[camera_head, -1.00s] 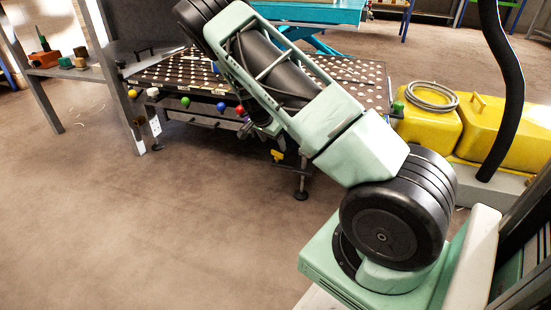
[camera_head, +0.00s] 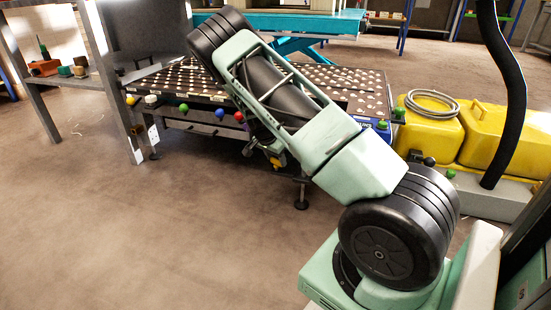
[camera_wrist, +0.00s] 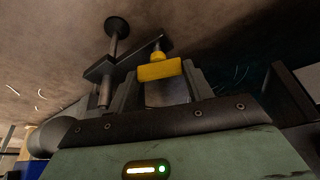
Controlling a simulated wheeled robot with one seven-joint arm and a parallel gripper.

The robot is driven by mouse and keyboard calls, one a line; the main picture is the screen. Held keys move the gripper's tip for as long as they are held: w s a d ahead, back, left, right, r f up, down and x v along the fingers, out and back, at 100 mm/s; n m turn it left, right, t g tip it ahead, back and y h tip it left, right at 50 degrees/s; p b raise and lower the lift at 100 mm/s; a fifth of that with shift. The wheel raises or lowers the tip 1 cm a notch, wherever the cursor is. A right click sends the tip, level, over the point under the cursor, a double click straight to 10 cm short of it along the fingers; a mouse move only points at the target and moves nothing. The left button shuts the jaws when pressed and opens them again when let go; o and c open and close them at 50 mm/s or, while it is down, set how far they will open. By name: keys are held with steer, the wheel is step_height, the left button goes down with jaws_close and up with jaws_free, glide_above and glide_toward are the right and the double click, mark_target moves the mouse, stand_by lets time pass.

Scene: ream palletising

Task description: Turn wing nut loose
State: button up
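A yellow wing nut (camera_wrist: 160,69) shows in the wrist view, at the end of a dark bracket with a round-footed rod. My gripper (camera_wrist: 164,78) faces it, with its two grey ridged fingers apart on either side of a gap. The wing nut appears just beyond or between the fingertips; I cannot tell whether they touch it. In the head view, a small yellow part (camera_head: 278,162) shows below the front edge of the perforated table (camera_head: 180,80), close to my gripper, which is mostly hidden by my arm.
Colored knobs, including a green one (camera_head: 183,108) and a red one (camera_head: 239,116), line the table's front edge. A table leg (camera_head: 302,190) stands near my gripper. Yellow cases (camera_head: 500,140) stand at the right. A grey shelf frame (camera_head: 115,80) is at the left. The front floor is clear.

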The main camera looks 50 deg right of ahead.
steer(key=shift+s+r+p, duration=0.1)
steer(key=shift+r+p, duration=0.1)
steer(key=shift+p, duration=0.4)
steer(key=shift+s+r+n+t+p, duration=0.15)
steer(key=shift+n+t+p, duration=0.25)
steer(key=shift+n+p, duration=0.8)
steer(key=shift+f+n+t+p, duration=0.4)
steer(key=shift+n+p, duration=0.35)
steer(key=shift+n, duration=0.15)
steer(key=o, duration=1)
